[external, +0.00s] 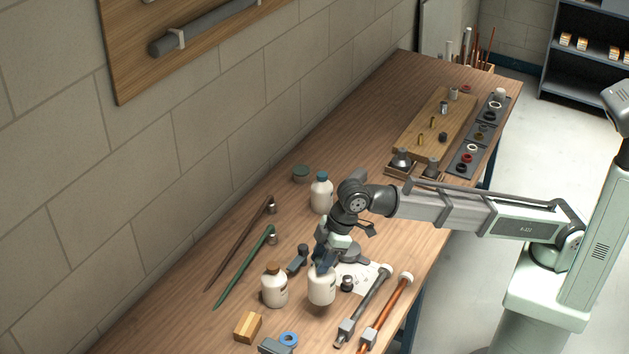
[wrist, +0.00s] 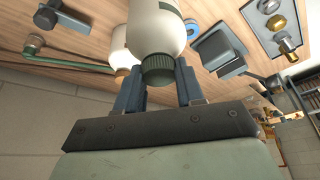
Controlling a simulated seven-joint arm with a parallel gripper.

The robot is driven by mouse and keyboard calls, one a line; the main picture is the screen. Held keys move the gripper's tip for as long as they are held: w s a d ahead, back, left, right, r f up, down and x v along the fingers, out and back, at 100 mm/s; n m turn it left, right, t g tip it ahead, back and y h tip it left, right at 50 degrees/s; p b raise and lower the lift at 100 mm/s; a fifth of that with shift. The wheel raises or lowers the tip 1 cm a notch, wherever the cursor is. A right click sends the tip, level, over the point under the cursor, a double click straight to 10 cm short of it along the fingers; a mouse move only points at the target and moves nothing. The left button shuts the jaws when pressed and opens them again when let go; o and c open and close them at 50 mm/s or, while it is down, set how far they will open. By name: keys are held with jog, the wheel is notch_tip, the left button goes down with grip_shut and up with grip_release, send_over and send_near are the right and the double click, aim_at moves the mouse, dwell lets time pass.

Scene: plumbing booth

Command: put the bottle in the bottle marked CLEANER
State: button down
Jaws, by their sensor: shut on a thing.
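My gripper (external: 322,264) points down and is shut on a white bottle (external: 321,288). In the wrist view, my gripper's fingers (wrist: 158,84) stand on both sides of the dark green cap of this white bottle (wrist: 160,28). I cannot tell whether its base touches the bench. A white bottle with a brown cap (external: 274,289) stands just to its left; part of it shows behind the held bottle in the wrist view (wrist: 121,45). A white bottle with a blue cap (external: 321,197) stands farther back, beside my arm. No marking is readable, so I cannot tell which says CLEANER.
A dark green round container (external: 301,173) stands near the wall. Green (external: 245,266) and brown (external: 240,243) pipes lie left. A wooden block (external: 248,327), a blue ring (external: 288,339) and two long-handled tools (external: 385,312) lie in front. A wooden fittings board (external: 437,125) is at the back.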

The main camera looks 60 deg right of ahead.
jog(key=shift+r, duration=0.7)
jog(key=shift+w+d, duration=0.45)
jog(key=w+d+r+m+h, duration=0.15)
jog(key=w+d+r, duration=0.45)
jog(key=d, duration=0.7)
jog(key=w+d+r+m+t, duration=0.1)
jog(key=w+d+r+m, duration=0.3)
jog(key=w+d, duration=0.7)
jog(key=w+d+r+m, duration=0.1)
jog(key=w+d+r, duration=0.45)
jog(key=d, duration=0.95)
notch_tip(320, 180, down, 10)
jog(key=s+n, duration=0.1)
jog(key=shift+s, duration=0.2)
